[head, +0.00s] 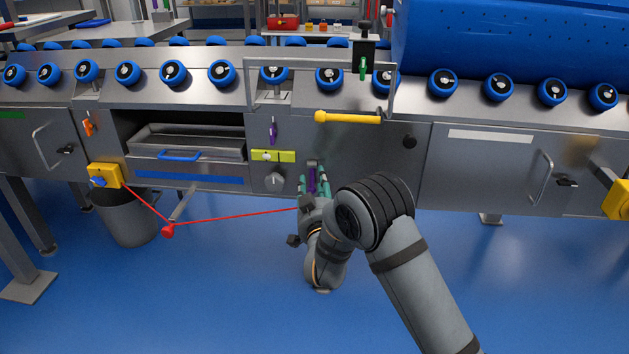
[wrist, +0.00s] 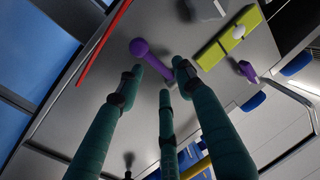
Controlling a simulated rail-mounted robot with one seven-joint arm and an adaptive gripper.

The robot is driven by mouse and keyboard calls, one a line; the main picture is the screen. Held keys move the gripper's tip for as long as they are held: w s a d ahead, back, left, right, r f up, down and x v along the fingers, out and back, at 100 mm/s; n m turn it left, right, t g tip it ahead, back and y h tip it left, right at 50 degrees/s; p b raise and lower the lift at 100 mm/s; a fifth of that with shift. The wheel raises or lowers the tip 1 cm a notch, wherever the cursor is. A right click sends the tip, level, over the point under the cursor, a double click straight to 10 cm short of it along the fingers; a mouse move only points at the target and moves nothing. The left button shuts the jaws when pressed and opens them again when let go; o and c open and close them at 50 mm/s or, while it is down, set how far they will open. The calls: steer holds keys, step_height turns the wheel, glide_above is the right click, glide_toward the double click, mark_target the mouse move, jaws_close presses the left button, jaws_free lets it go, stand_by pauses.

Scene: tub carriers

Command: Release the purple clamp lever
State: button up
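A purple lever with a round knob shows in the wrist view (wrist: 139,47), on the grey metal front panel. Its shaft runs down between my teal fingers. In the head view it is a purple strip (head: 311,181) between the fingertips, below the panel's grey knob. My gripper (wrist: 158,76) has its fingers spread around the lever; it also shows in the head view (head: 314,184). I cannot tell whether any finger touches the lever. A second, smaller purple handle (head: 273,132) sits higher on the panel, above the yellow-green bar (head: 286,156); it also shows in the wrist view (wrist: 247,70).
A grey knob (head: 275,180) sits left of my gripper. A red cord (head: 235,216) runs from the yellow switch box (head: 105,176) toward the panel near my gripper. A yellow handle (head: 347,117) is above right. The blue floor below is open.

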steer(key=shift+w+a, duration=0.1)
steer(key=shift+w, duration=0.65)
steer(key=c, duration=0.3)
jaws_close()
